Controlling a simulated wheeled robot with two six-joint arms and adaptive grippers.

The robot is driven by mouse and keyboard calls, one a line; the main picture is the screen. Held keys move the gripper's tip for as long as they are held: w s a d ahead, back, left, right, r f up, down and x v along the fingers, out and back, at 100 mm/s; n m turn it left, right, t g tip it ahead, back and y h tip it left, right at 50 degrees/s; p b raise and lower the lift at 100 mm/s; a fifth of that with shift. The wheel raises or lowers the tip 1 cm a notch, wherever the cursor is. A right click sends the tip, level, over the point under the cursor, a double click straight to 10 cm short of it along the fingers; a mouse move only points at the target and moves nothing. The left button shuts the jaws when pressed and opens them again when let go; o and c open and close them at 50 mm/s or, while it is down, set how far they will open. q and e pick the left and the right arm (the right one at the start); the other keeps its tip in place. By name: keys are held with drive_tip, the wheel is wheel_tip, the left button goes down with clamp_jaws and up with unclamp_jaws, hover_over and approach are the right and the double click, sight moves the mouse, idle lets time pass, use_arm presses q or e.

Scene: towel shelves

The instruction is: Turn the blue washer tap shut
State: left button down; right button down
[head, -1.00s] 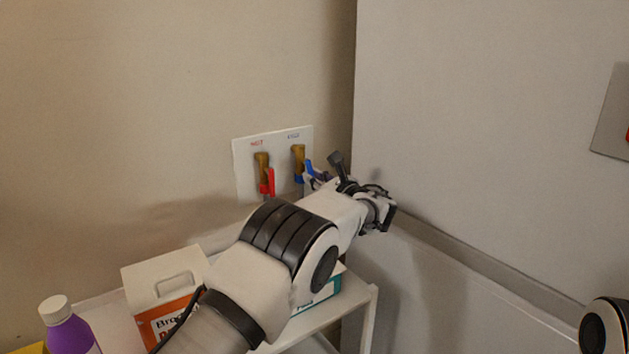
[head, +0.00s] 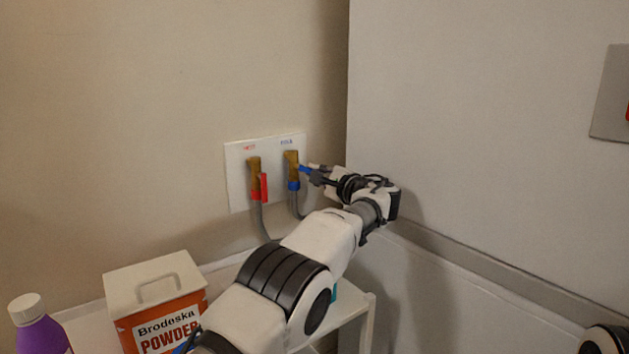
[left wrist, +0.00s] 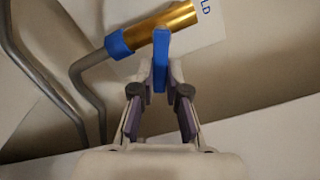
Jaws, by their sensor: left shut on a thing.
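The blue tap is a brass valve (head: 291,157) with a blue collar (head: 293,185) and a blue lever handle (head: 304,168), on the white wall plate (head: 236,180). The lever points out to the right of the valve. My left gripper (head: 313,172) reaches it from the right and is shut on the lever. In the left wrist view the blue lever (left wrist: 160,60) stands between the two fingertips, and the brass body (left wrist: 165,27) lies just beyond. My right gripper is not in view.
The red-handled hot tap (head: 254,175) is close on the left. Grey hoses (head: 258,218) hang below both taps. A powder box (head: 155,300) and a purple bottle (head: 42,332) stand at the lower left. A grey panel (head: 480,120) rises on the right.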

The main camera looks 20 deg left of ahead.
use_arm(q)
drive_tip(key=r+n, duration=0.1)
drive_tip(key=n, duration=0.1)
drive_tip(key=r+n, duration=0.1)
drive_tip(key=n, duration=0.2)
drive_tip(key=shift+w+r+p, duration=0.15)
drive_tip(key=shift+w+p, duration=0.05)
drive_tip(key=shift+p, duration=0.2)
drive_tip(key=shift+n, duration=0.3)
drive_tip(key=c, duration=1.2)
unclamp_jaws()
drive_tip(key=shift+w, duration=0.1)
drive_tip(key=shift+o, duration=0.2)
drive_tip(key=shift+f, duration=0.2)
drive_tip(key=shift+f, duration=0.1)
